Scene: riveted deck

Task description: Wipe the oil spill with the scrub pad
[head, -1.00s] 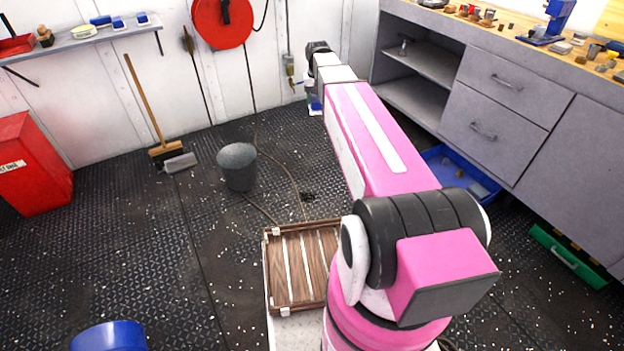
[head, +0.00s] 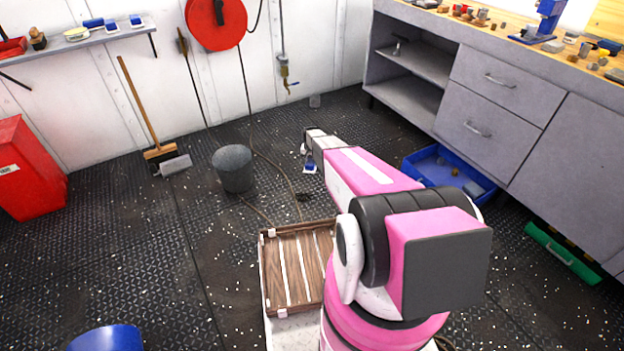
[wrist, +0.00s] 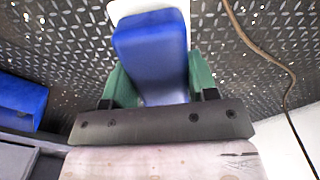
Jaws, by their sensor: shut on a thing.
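My gripper (wrist: 150,92) has green fingers and is shut on the scrub pad (wrist: 150,45), which has a blue body and a white part at its far end. In the head view the pad (head: 309,168) shows small and low over the deck, beside the end of my arm. I cannot tell whether it touches the deck. A small dark patch (head: 304,197) lies on the deck just nearer than the pad; I cannot tell whether it is the oil spill or a drain. My arm may hide part of the floor there.
A grey bucket (head: 233,170) stands left of the pad, with a brown hose (head: 283,172) between. A wooden crate (head: 263,270) is nearer. A blue tray (head: 420,166) lies by the grey cabinet (head: 520,130) at right. A broom (head: 145,110) leans on the wall.

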